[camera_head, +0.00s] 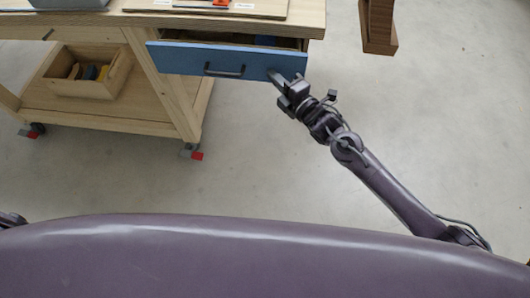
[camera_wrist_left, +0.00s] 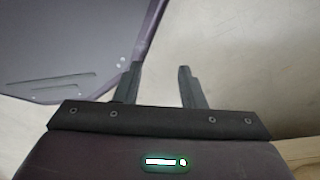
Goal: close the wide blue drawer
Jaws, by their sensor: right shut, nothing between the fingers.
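The wide blue drawer (camera_head: 190,60) is under the wooden workbench top in the head view. It stands partly open, its blue front out from the bench and a dark handle (camera_head: 224,70) at its middle. My right gripper (camera_head: 275,78) is shut and empty. Its fingertips are at the right end of the drawer front, overlapping its lower edge in the picture; I cannot tell whether they touch it. My left gripper (camera_wrist_left: 160,85) shows in the left wrist view, with its two fingers apart and nothing between them.
The wooden workbench (camera_head: 310,22) has a lower shelf with an open wooden box (camera_head: 85,88) on it. Its legs stand on casters with red parts (camera_head: 196,155). A brown wooden piece (camera_head: 378,30) stands to the right. The grey floor between is clear.

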